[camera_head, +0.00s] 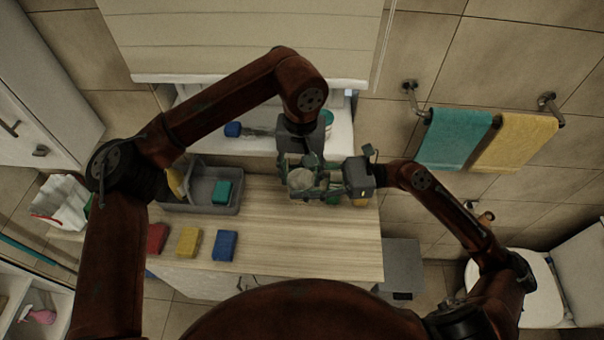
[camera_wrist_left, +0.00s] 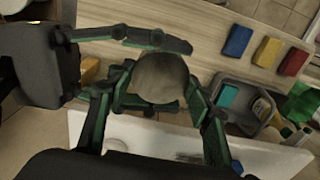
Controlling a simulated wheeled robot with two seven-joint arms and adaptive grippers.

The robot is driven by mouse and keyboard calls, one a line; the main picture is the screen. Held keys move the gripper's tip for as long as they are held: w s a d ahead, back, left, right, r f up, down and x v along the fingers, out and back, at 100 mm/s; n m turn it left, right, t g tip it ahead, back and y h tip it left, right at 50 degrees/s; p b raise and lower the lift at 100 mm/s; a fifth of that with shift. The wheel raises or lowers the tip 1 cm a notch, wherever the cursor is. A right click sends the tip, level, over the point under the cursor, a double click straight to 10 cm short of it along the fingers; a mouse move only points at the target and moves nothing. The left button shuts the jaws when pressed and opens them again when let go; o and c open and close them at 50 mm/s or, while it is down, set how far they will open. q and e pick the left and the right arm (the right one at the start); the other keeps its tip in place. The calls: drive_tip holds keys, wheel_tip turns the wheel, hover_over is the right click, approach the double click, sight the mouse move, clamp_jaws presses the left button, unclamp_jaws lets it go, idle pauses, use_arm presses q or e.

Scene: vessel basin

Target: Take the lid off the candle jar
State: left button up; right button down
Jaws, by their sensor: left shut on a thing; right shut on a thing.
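The candle jar shows mostly as its round, greyish lid (camera_head: 301,180) at the back right of the wooden counter; the lid also shows in the left wrist view (camera_wrist_left: 160,77). My left gripper (camera_head: 304,165) reaches down from above and is shut on the lid, its fingers at either side. My right gripper (camera_head: 322,180) comes in from the right and is shut on the jar, its fingers crossing beside the round top in the left wrist view. The jar's body is mostly hidden by the lid and fingers. I cannot tell whether lid and jar are apart.
A grey basin (camera_head: 173,205) with a teal block (camera_head: 222,192) stands left on the counter (camera_head: 290,245). Red (camera_head: 157,238), yellow (camera_head: 188,242) and blue (camera_head: 224,245) blocks lie in front of it. The counter's front middle is clear. A windowsill (camera_head: 210,139) lies behind.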

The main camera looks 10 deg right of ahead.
use_arm(q)
drive_tip(key=shift+s+d+n, duration=0.15)
drive_tip(key=shift+d+n, duration=0.1)
drive_tip(key=shift+n, duration=0.95)
drive_tip(key=shift+a+n, duration=0.1)
drive_tip(key=shift+n, duration=0.4)
drive_tip(key=o, duration=1.3)
drive_tip(key=shift+a, duration=0.1)
